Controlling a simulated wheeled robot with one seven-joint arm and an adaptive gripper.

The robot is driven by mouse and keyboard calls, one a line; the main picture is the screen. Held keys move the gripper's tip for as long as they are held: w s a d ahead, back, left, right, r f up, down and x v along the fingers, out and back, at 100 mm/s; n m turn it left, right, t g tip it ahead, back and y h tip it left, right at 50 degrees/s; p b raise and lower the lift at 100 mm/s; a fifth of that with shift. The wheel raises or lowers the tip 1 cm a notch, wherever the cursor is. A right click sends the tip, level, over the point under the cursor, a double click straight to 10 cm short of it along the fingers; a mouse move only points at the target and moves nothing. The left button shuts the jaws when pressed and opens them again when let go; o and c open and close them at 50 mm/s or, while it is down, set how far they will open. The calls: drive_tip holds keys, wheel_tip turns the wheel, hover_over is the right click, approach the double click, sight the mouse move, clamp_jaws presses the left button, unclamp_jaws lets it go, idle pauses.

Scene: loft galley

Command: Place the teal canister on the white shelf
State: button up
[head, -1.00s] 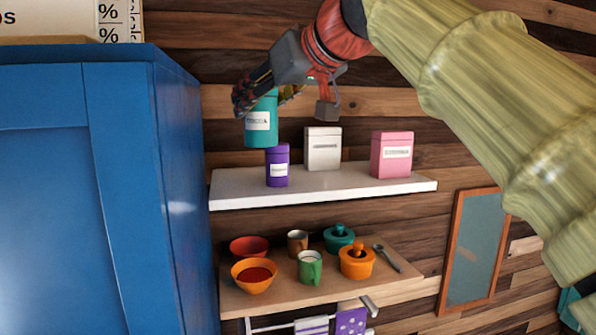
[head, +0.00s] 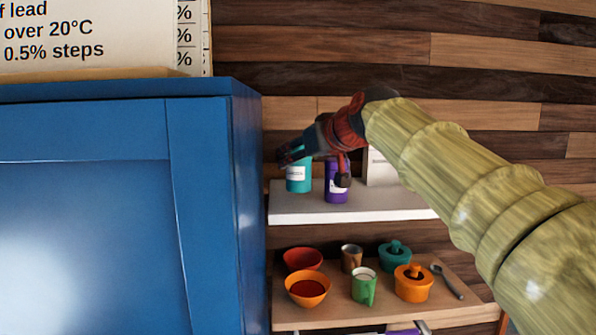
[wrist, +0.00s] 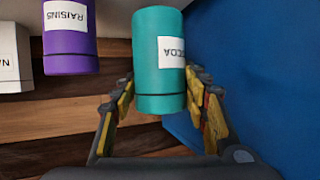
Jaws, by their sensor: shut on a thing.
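The teal canister (head: 298,183), with a white label, is upright at the left end of the white shelf (head: 350,213). It also shows in the wrist view (wrist: 158,60), between my two fingers, upside down in the picture. My gripper (head: 290,156) is shut on its upper part. The canister's base appears at the level of the shelf top; I cannot tell whether it touches. The purple canister (head: 336,187), labelled raisins in the wrist view (wrist: 69,35), stands close to its right with a narrow gap.
The tall blue cabinet (head: 245,200) rises just left of the shelf. The lower wooden shelf holds a red bowl (head: 302,258), an orange bowl (head: 308,287), a green mug (head: 364,288) and lidded pots.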

sight(297, 174)
drive_tip(key=shift+w+a+f, duration=0.1)
drive_tip(key=shift+w+f, duration=0.15)
drive_tip(key=f, duration=0.1)
drive_tip(key=f+p, duration=0.1)
drive_tip(key=shift+w+f, duration=0.3)
drive_tip(key=shift+f, duration=0.6)
drive_tip(key=shift+f, duration=0.15)
drive_tip(key=o, duration=1.3)
